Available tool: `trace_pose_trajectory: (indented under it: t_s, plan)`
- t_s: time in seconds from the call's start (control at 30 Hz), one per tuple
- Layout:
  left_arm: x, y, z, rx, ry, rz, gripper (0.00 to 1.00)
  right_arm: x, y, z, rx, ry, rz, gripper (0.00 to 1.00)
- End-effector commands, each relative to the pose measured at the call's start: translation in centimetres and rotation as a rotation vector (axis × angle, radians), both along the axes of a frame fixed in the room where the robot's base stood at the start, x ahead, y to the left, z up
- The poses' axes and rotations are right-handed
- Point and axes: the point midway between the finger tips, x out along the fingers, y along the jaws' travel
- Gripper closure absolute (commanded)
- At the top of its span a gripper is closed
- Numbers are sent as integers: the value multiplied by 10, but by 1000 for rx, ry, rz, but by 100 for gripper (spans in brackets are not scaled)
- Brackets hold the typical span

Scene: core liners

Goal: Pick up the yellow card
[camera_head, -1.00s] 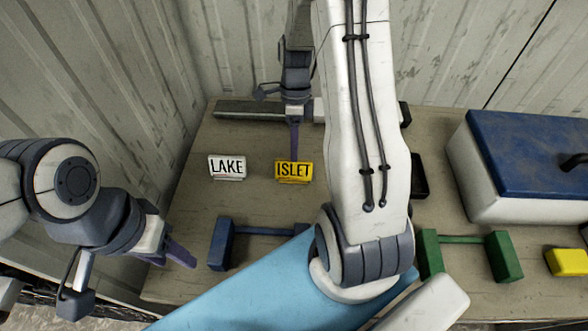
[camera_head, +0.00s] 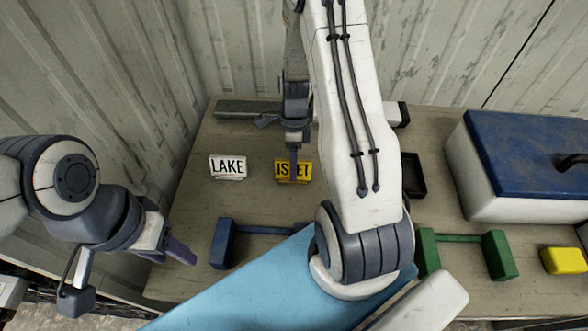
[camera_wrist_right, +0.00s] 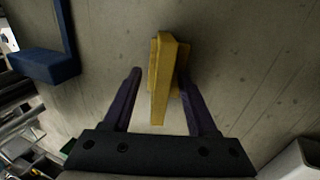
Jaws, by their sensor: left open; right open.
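The yellow card (camera_head: 305,171) reads ISLET, partly covered by a gripper finger, and stands upright on the table. It also shows in the right wrist view (camera_wrist_right: 162,80), seen nearly edge-on between the fingers. My right gripper (camera_head: 293,178) is open over the card, with one finger on each side of it in the right wrist view (camera_wrist_right: 160,95). The right finger looks close to the card; contact cannot be told. A white card (camera_head: 227,167) reading LAKE stands to its left. My left gripper (camera_head: 178,252) is open and empty at the table's left edge.
A blue rest (camera_head: 222,243) and a green rest (camera_head: 500,255) stand in front. A white box with a blue lid (camera_head: 530,140), a yellow block (camera_head: 563,260) and a black tray (camera_head: 413,178) are to the right.

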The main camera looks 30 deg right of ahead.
Motion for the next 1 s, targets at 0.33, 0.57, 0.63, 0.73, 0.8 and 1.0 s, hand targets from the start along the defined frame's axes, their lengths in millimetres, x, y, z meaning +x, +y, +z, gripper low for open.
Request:
trace_pose_trajectory:
  t_s: [0.33,0.57,0.63,0.73,0.8,1.0]
  plan:
    - [0,0,0,0,0,0,50,0,0,-2,0,0,0,100]
    - [0,0,0,0,0,0,50,0,0,-2,0,0,0,100]
    - [0,0,0,0,0,0,50,0,0,-2,0,0,0,100]
    - [0,0,0,0,0,0,50,0,0,0,-1,-1,0,100]
    - [0,0,-1,0,0,0,50,1,0,3,-1,-2,1,100]
    - [0,0,-6,0,0,0,50,2,-1,29,-2,-7,0,100]
